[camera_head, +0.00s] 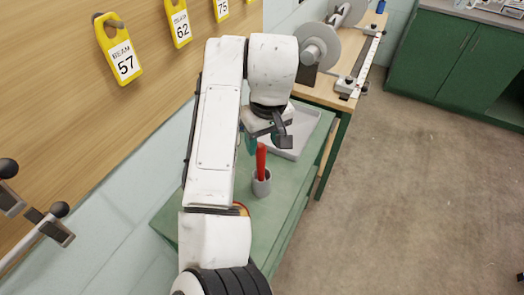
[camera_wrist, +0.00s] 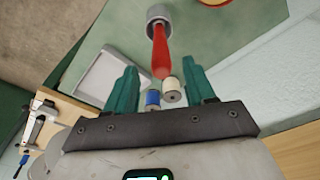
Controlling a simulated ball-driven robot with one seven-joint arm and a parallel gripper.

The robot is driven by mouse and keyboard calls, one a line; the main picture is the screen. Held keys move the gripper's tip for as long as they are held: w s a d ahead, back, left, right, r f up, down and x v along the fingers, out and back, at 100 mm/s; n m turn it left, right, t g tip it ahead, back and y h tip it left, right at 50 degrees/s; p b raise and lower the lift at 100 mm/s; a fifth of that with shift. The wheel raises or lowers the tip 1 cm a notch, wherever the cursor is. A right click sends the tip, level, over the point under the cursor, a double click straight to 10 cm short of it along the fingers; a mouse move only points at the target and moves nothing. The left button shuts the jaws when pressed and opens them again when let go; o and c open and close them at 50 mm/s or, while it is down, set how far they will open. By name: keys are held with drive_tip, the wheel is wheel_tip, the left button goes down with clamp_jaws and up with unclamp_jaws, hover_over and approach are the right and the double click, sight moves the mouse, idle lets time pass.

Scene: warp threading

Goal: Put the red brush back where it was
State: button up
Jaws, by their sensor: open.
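The red brush (camera_head: 261,160) stands handle-up in a small grey cup (camera_head: 261,185) on the green table, and its lower end is hidden inside the cup. In the wrist view the brush (camera_wrist: 160,48) and the cup (camera_wrist: 158,14) lie ahead of the fingers. My gripper (camera_head: 267,140) is just above and behind the handle's top in the head view. In the wrist view my gripper (camera_wrist: 163,72) has its two teal fingers wide apart, with nothing held. The handle end shows between the fingertips; I cannot tell whether any part touches.
A blue spool (camera_wrist: 153,100) and a cream spool (camera_wrist: 173,90) show between the fingers. A grey tray (camera_head: 304,138) lies behind the cup. An orange-rimmed item (camera_head: 241,208) sits partly hidden by my arm. Yellow beam tags (camera_head: 121,58) hang on the wooden board at left.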

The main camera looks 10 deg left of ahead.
drive_tip(key=shift+s+d+r, duration=0.15)
drive_tip(key=shift+r, duration=1.2)
drive_tip(key=shift+s+d+r, duration=0.1)
drive_tip(key=shift+s+r, duration=0.05)
drive_tip(key=shift+r, duration=1.15)
drive_tip(key=s+d+f+m+h, duration=0.1)
drive_tip(key=s+d+f+m, duration=0.1)
drive_tip(key=d+f, duration=0.5)
drive_tip(key=s+d+f+m+t+h, duration=0.15)
drive_tip(key=d+f, duration=0.25)
drive_tip(key=d, duration=0.8)
drive_tip(key=s+d+f+m+h, duration=0.1)
drive_tip(key=s+d+f, duration=0.1)
drive_tip(key=d+f, duration=0.5)
drive_tip(key=s+d+f, duration=0.2)
drive_tip(key=s+d, duration=0.5)
drive_tip(key=s+f+m+g+y, duration=0.1)
drive_tip(key=s+f, duration=0.2)
drive_tip(key=s, duration=0.7)
drive_tip(key=s+f+m+y, duration=0.1)
drive_tip(key=s+f, duration=0.3)
drive_tip(key=s, duration=0.7)
drive_tip(key=shift+a+m+g, duration=0.35)
drive_tip(key=shift+a+m, duration=0.1)
drive_tip(key=shift+m, duration=0.1)
drive_tip(key=shift+c, duration=0.3)
